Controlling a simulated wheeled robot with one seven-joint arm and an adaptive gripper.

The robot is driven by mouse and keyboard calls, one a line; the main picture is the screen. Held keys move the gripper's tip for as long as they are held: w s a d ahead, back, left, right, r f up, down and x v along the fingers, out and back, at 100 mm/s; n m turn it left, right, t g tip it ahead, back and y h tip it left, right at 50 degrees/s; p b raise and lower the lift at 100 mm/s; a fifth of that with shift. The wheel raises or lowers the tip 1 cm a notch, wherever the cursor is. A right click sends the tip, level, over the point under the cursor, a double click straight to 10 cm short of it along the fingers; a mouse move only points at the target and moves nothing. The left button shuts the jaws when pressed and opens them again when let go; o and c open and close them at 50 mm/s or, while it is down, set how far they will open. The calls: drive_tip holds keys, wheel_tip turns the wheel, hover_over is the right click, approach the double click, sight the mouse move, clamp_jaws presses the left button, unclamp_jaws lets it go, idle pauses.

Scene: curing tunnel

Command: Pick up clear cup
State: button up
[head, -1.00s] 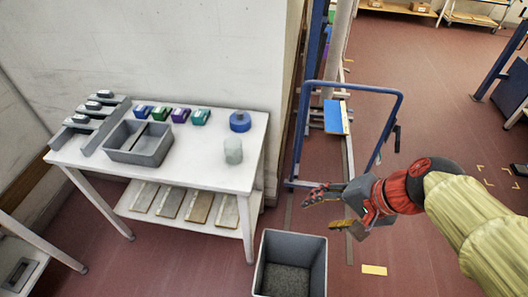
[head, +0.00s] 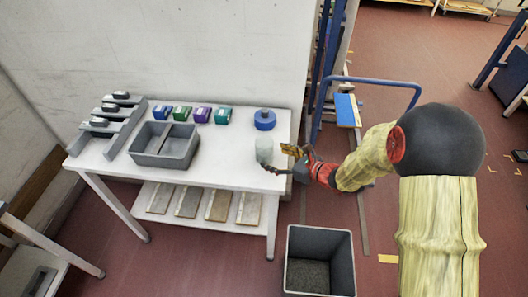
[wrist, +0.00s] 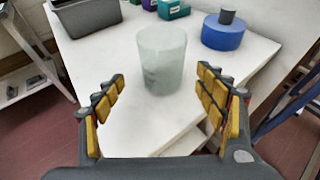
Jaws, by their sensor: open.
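The clear cup (head: 264,150) stands upright near the right end of the white table (head: 215,178). It looks pale, frosted and see-through. In the wrist view the cup (wrist: 161,60) stands ahead of my gripper (wrist: 158,88), roughly centred between the two yellow-padded fingers and a little beyond their tips. In the head view my gripper (head: 282,160) is at the table's right edge, right beside the cup. Its fingers are spread and empty. I cannot tell from the head view whether a finger touches the cup.
A blue round container (head: 264,120) stands behind the cup. A grey divided bin (head: 165,146) and several small coloured boxes (head: 183,113) are further left. A grey open bin (head: 320,260) stands on the floor in front. A blue-framed cart (head: 372,80) is to the right.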

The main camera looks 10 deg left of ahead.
sight(271, 155)
drive_tip(key=b+x, duration=0.2)
drive_tip(key=x, duration=0.3)
drive_tip(key=shift+w+a+f, duration=0.15)
drive_tip(key=shift+w+f, duration=0.05)
drive_tip(key=shift+w, duration=0.2)
drive_tip(key=shift+w+a, duration=0.2)
drive_tip(key=shift+a, duration=0.1)
drive_tip(key=shift+c, duration=0.9)
drive_tip(key=c, duration=0.9)
